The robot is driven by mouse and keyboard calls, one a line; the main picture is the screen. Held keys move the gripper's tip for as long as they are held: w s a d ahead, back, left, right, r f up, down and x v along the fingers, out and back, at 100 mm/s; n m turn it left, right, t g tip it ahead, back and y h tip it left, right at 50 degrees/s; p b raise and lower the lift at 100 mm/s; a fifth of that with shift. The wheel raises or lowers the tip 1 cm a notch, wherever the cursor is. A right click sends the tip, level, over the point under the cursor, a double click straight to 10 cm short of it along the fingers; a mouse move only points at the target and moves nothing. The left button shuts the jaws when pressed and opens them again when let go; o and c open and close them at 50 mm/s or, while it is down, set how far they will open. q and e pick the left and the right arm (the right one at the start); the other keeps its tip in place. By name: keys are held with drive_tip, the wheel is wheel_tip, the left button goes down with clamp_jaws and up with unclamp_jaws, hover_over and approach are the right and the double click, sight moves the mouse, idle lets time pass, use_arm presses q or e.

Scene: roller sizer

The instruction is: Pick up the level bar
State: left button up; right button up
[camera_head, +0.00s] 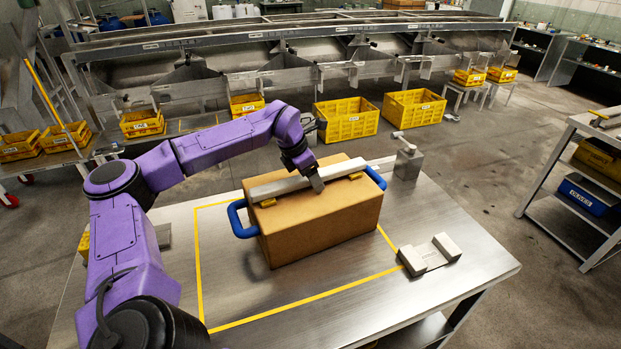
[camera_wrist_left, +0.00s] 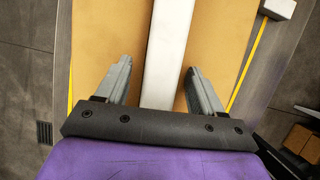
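The level bar (camera_head: 276,188) is a long silver-grey bar lying along the top of a brown box (camera_head: 325,222) with blue handles, raised on small yellow rests. My left gripper (camera_head: 315,181) is over the middle of the bar, pointing down. In the left wrist view the bar (camera_wrist_left: 168,45) runs between the two fingers of my left gripper (camera_wrist_left: 157,76), with a gap on each side. The fingers are apart and do not appear to touch it. My right gripper is not in view.
The box stands on a metal table (camera_head: 330,310) with a yellow taped outline. A grey cradle-shaped block (camera_head: 430,255) lies to its right, and a metal post with a lever (camera_head: 408,160) stands behind. Yellow crates (camera_head: 346,120) sit beyond the table. The table's front right is clear.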

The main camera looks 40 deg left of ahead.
use_arm(q)
drive_tip(key=c, duration=1)
clamp_jaws()
drive_tip(key=shift+r, duration=0.15)
